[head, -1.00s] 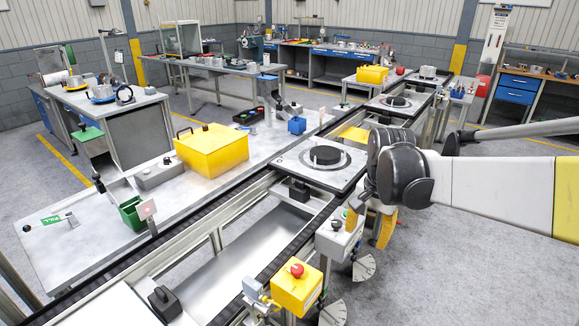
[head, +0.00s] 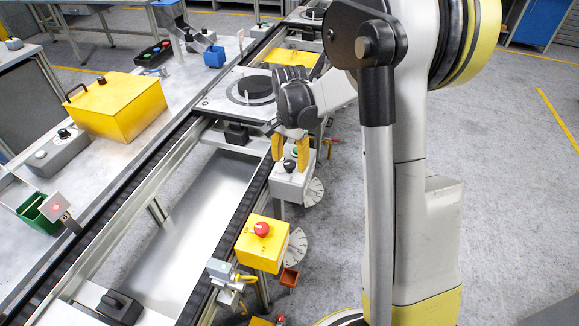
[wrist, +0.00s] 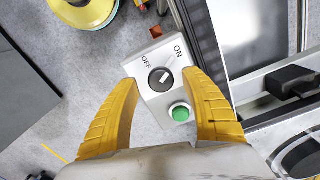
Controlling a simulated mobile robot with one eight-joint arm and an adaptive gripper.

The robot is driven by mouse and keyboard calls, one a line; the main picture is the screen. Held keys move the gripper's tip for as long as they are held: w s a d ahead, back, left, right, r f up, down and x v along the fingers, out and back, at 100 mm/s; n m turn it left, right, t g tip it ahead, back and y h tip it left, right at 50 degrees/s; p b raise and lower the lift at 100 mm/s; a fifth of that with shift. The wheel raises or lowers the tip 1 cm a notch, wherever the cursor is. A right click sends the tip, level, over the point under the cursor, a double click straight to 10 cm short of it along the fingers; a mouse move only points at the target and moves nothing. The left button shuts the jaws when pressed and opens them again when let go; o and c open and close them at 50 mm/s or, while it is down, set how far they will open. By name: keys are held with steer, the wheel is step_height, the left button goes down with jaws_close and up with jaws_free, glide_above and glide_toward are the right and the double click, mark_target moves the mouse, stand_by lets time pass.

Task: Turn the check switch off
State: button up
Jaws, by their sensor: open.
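The check switch is a black round knob (wrist: 161,80) with a white pointer, on a light grey box (wrist: 153,57) marked ON and OFF. In the wrist view the pointer slants toward the ON side. A green button (wrist: 180,112) sits beside the knob. In the head view the box (head: 292,186) stands at the conveyor's right side, with the knob (head: 289,166) on top. My gripper (head: 290,153) points down over the box. In the wrist view its yellow fingers (wrist: 162,79) are open, one on each side of the knob; contact cannot be told.
A yellow box with a red button (head: 262,230) stands nearer along the conveyor. A pallet with a black disc (head: 228,94) is just behind and left of my gripper. The conveyor rail (head: 160,180) runs close by. The floor at right is open.

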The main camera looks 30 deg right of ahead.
steer(key=shift+f, duration=0.7)
jaws_close()
steer(key=n, duration=0.5)
steer(key=shift+n, duration=0.4)
steer(key=n, duration=0.6)
